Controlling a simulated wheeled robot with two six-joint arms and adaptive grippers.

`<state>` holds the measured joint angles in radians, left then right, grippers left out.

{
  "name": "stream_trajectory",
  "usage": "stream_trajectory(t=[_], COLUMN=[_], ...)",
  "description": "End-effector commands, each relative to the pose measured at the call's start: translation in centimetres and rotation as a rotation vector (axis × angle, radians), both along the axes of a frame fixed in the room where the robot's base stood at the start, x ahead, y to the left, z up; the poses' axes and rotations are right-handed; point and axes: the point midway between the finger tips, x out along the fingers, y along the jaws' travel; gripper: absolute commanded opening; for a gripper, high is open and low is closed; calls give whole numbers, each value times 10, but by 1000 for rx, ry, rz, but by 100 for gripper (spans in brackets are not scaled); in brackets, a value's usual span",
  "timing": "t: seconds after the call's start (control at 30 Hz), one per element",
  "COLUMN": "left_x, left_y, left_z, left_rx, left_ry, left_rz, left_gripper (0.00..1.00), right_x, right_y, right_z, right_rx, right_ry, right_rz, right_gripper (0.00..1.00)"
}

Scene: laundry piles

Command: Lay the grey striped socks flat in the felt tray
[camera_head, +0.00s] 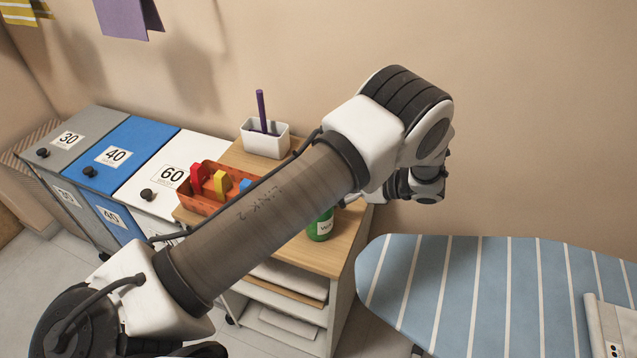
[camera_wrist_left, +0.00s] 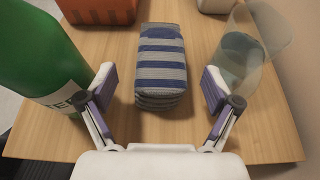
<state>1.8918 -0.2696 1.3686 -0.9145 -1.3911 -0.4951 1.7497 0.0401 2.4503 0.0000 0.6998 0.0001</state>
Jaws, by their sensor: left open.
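A folded stack of grey socks with dark blue stripes (camera_wrist_left: 161,62) lies on the wooden top in the left wrist view. My left gripper (camera_wrist_left: 158,88) is open, with one finger on each side of the stack and visible gaps between. In the head view my left arm crosses the picture and hides the socks and most of the gripper. I cannot make out a felt tray in either view. My right gripper is in neither view.
A green bottle (camera_wrist_left: 38,55) stands close to the left finger, and a clear tumbler (camera_wrist_left: 245,50) close to the right one. A striped ironing board (camera_head: 480,290) is at right.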

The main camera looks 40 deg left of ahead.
Motion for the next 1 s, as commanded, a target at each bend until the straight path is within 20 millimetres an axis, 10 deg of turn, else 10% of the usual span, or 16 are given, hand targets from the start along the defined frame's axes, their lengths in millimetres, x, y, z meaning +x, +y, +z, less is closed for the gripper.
stream_trajectory(t=[0.33,0.53,1.0], left_x=[-4,-5,-4], left_y=[20,19,19], left_z=[-8,-8,11], left_rx=[0,0,1], left_ry=[-1,-1,-3], left_rz=[-1,0,0], left_gripper=[90,25,20], right_x=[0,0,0], right_y=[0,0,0], right_z=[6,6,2], right_rx=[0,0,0], right_ry=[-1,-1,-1], right_rz=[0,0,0], right_gripper=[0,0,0])
